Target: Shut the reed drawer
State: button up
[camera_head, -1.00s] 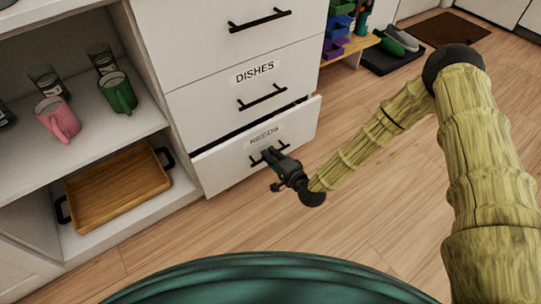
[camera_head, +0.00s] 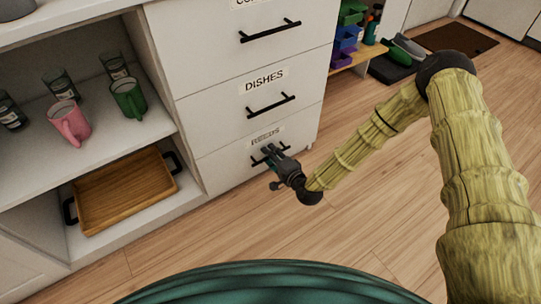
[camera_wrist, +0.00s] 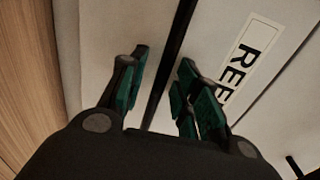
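The reed drawer (camera_head: 222,168) is the white bottom drawer of the cabinet, and its front looks flush with the drawer above. Its label is partly hidden behind my gripper in the head view; the wrist view shows the label (camera_wrist: 246,62) beginning "REE". My gripper (camera_head: 271,152) is at the drawer's black bar handle (camera_head: 256,162). In the wrist view, my gripper (camera_wrist: 163,62) has its green-padded fingers apart, with the handle bar (camera_wrist: 171,65) running between them. I cannot tell whether a finger touches the bar.
The dishes drawer (camera_head: 210,105) above is shut. At left, an open shelf holds a pink mug (camera_head: 68,121), a green mug (camera_head: 127,97) and glasses, with a wooden tray (camera_head: 125,190) below. Wood floor (camera_head: 380,215) is clear at right.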

jog(key=v, duration=1.2)
jog(key=shift+r, duration=0.1)
